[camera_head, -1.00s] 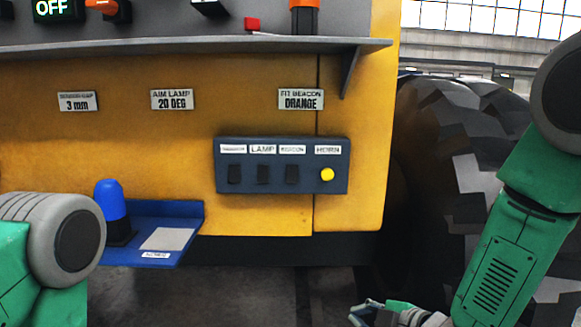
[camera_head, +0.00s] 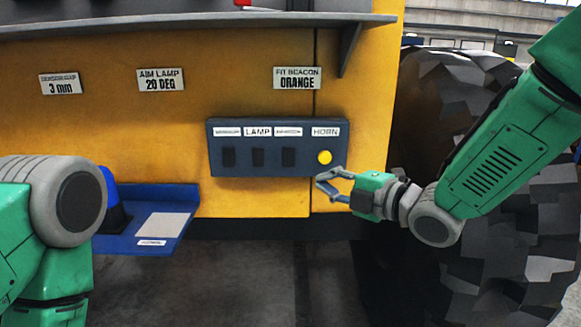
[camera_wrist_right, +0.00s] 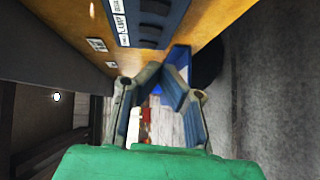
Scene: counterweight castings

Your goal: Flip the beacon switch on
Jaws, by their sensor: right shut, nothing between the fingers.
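The dark blue switch panel (camera_head: 225,169) is on the yellow machine side. It has three black rockers under white labels and a yellow button (camera_head: 325,157) under HORN. The beacon switch (camera_head: 288,157) is the rocker just left of that button, its label blurred. I cannot tell which way it is tipped. My right gripper (camera_head: 319,183) is shut and empty, just below the panel's lower right corner, seemingly apart from it. The panel (camera_wrist_right: 124,30) also shows beyond the right gripper's fingers (camera_wrist_right: 164,70) in the right wrist view. My left arm is at the left, its gripper out of frame.
A grey shelf (camera_head: 200,24) juts out above the panel. A blue tray (camera_head: 183,208) with a blue beacon (camera_head: 110,190) sits lower left, partly behind my left arm. A large black tyre (camera_head: 470,200) stands at the right. Label plates, including FIT BEACON ORANGE (camera_head: 297,77), are above the panel.

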